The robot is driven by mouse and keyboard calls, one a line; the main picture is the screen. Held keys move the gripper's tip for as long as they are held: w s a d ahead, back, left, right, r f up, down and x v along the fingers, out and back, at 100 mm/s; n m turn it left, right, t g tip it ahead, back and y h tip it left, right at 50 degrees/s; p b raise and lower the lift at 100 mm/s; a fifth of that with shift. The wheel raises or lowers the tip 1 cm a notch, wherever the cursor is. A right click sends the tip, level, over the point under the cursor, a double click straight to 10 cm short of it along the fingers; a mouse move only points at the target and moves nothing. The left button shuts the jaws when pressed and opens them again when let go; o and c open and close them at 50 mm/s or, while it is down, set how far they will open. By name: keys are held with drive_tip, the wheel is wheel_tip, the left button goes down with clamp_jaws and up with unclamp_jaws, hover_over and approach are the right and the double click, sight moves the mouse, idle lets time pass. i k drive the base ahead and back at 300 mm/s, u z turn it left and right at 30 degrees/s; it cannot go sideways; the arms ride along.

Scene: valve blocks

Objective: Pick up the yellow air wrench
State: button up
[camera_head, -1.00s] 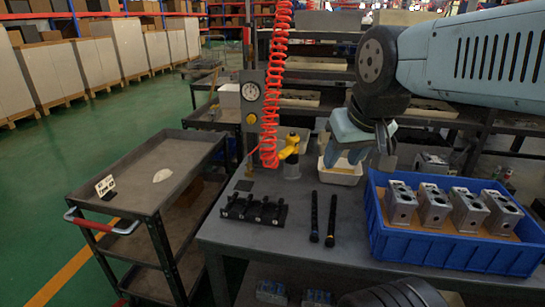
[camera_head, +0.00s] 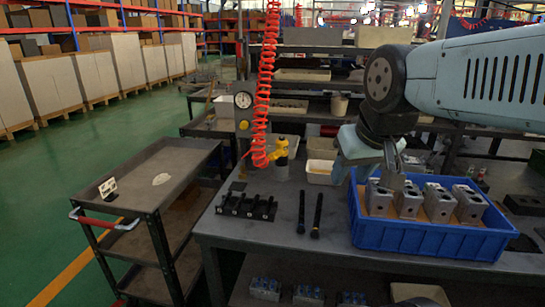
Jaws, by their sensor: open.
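The yellow air wrench (camera_head: 281,150) is on the workbench, at the lower end of a red coiled hose (camera_head: 263,85). My gripper (camera_head: 373,172) is to the right of the wrench, pointing down near the left end of the blue crate (camera_head: 430,240). It is open and apart from the wrench. I see nothing between its fingers, though part of it blends with the metal blocks behind.
Several metal valve blocks (camera_head: 438,203) sit in the blue crate. Two black rods (camera_head: 309,213) and a black rack (camera_head: 247,206) lie on the workbench (camera_head: 275,236). A white bin (camera_head: 319,171) stands behind. A dark cart (camera_head: 165,170) is at left.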

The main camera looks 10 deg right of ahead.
sight(280, 155)
drive_tip(key=z, duration=0.1)
drive_tip(key=i, duration=0.9)
drive_tip(key=u, duration=0.1)
